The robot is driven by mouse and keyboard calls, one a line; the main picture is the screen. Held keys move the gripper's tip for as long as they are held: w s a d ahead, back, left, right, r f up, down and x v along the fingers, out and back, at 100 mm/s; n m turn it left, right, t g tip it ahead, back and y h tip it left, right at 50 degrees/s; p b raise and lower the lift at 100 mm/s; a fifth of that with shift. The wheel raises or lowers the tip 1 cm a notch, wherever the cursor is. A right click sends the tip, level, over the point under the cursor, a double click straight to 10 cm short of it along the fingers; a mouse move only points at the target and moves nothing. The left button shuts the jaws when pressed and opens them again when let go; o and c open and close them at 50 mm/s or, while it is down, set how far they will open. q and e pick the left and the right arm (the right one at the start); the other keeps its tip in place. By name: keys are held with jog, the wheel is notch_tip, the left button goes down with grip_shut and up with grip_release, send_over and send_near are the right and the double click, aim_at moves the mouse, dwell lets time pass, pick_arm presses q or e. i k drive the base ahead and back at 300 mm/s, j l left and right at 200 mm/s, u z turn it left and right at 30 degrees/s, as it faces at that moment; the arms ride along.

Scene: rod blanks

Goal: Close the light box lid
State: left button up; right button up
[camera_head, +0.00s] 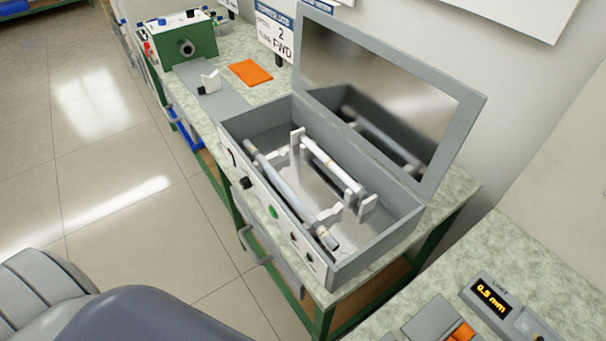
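The light box (375,249) is a grey open-topped box on the bench. Its lid (388,92) stands open, tilted up and back along the far long side, with a shiny reflective inner panel. Inside the box are a grey tube or rod (291,194) along the near side and a second light rod (332,165) held on white supports. Buttons and a switch sit on the front panel (272,212). Neither gripper shows in the head view.
A green machine (188,45), an orange mat (250,72) and a sign (274,32) stand on the bench beyond the box. The floor (95,130) at left is clear. A wall rises behind the lid.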

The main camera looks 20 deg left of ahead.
aim_at(415, 119)
jog(key=k+j+z, duration=0.1)
jog(key=z, duration=0.3)
jog(key=k+j+z, duration=0.15)
jog(key=z, duration=0.25)
jog(key=k+z, duration=0.15)
jog(key=z, duration=0.25)
